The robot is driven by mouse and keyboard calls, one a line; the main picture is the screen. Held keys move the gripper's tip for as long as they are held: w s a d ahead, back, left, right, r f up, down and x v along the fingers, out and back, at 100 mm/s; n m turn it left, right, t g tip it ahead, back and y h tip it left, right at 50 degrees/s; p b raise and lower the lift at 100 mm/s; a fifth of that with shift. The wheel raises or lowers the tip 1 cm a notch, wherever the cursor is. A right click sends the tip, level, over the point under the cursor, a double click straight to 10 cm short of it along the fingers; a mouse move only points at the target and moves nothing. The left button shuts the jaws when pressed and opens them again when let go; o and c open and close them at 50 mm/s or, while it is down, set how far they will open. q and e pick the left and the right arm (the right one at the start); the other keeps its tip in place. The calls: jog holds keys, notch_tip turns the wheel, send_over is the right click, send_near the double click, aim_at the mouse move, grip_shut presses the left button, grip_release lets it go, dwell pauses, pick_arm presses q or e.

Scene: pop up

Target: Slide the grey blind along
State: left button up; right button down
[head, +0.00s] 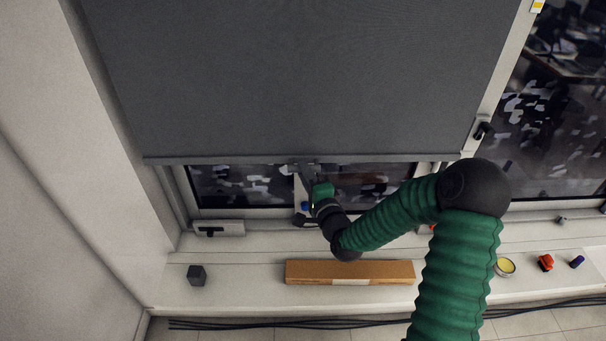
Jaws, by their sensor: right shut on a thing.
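The grey blind (300,80) hangs over the window and covers most of it. Its bottom bar (220,159) lies a little above the lower window frame, with a strip of dark glass showing below. My right gripper (306,172) is at the middle of the bottom bar, at the end of my green arm. It is shut on the bar, near a small grey tab there; the fingertips are small and dark, so the exact contact is hard to see. My left gripper is not in view.
A long brown box (350,272) lies on the white sill, with a dark cube (196,275) to its left. A round yellow tin (504,267), a red item (545,262) and a blue item (577,262) are at the right. A black window handle (483,130) is beside the blind.

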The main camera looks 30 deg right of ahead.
notch_tip(320, 180, up, 9)
jog(key=p, duration=0.7)
jog(key=shift+d+p, duration=0.35)
jog(key=shift+r, duration=0.1)
